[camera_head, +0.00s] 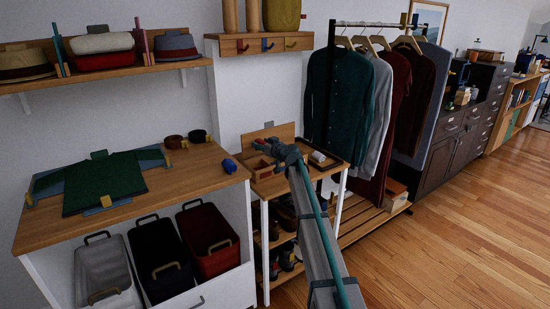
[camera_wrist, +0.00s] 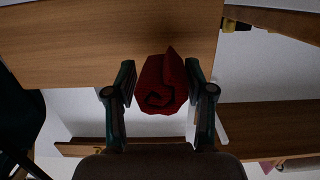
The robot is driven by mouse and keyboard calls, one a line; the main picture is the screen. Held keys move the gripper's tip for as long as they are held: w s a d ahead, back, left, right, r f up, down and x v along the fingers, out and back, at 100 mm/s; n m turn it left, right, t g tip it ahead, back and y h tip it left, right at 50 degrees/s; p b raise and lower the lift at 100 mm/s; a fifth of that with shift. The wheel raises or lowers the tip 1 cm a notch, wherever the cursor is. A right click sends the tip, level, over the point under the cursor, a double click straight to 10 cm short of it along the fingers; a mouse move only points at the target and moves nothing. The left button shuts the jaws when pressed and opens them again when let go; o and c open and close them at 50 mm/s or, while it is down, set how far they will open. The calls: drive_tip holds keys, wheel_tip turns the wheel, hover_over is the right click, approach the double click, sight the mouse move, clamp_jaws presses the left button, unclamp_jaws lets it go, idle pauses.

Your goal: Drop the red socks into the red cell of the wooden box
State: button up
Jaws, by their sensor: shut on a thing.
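A rolled pair of red socks (camera_wrist: 162,82) sits between the two fingers of my gripper (camera_wrist: 160,76) in the wrist view. The fingers are shut on its sides, and its spiral end faces the camera. In the head view my gripper (camera_head: 266,147) is over the back of the small wooden table, just above and behind the wooden box (camera_head: 261,173). The socks cannot be made out in the head view. The box's inside is partly covered by my gripper and small in the picture, so I cannot tell its cells apart clearly.
A blue roll (camera_head: 230,166) lies at the right edge of the desk (camera_head: 190,197). A white roll (camera_head: 318,157) lies in a dark tray right of my gripper. Hanging clothes (camera_head: 338,95) are close on the right.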

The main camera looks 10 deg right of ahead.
drive_tip(key=shift+f, duration=1.3)
drive_tip(key=o, duration=0.9)
drive_tip(key=v, duration=1.2)
